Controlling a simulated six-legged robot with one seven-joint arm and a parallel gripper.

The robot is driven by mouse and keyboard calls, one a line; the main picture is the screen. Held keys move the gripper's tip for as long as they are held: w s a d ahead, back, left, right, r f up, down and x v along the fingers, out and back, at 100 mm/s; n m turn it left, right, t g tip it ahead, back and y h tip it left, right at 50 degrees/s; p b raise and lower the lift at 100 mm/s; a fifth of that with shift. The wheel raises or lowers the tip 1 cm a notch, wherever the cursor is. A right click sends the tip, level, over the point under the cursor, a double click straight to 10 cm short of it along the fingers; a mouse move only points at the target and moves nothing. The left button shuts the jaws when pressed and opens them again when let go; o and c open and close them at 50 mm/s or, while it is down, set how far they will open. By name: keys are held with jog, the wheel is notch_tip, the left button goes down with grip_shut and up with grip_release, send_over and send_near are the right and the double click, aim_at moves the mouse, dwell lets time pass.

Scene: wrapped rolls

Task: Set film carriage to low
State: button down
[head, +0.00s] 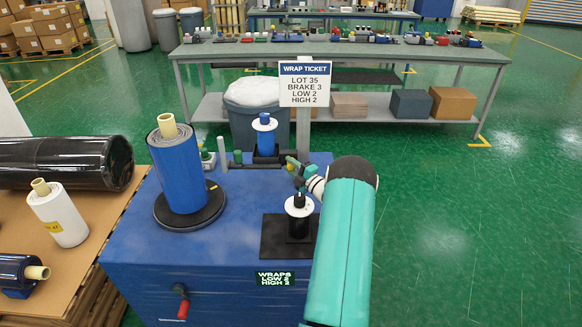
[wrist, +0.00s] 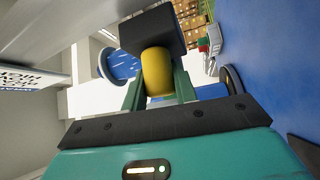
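A yellow handle (wrist: 156,74) with a black block (wrist: 152,33) beyond it fills the middle of the wrist view; it appears to be part of the film carriage. My gripper (wrist: 160,88) has its two green fingers against the sides of the handle, shut on it. In the head view my gripper (head: 297,170) is at the far right of the blue machine top (head: 140,225), near a blue film spool (head: 265,138) on a black base. My arm hides part of this area, and the carriage's height setting is not readable.
A blue roll (head: 178,170) stands on a black turntable. A black spool with a white disc (head: 299,206) stands under my gripper. A ticket (head: 304,83) reads low 2, high 2; a display (head: 276,279) shows wraps low 2, high 2. A red lever (head: 183,308) is on the front.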

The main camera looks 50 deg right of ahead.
notch_tip(320, 180, down, 8)
jog(key=shift+r, duration=0.25)
jog(key=c, duration=1.1)
grip_release()
jog(key=shift+r, duration=0.15)
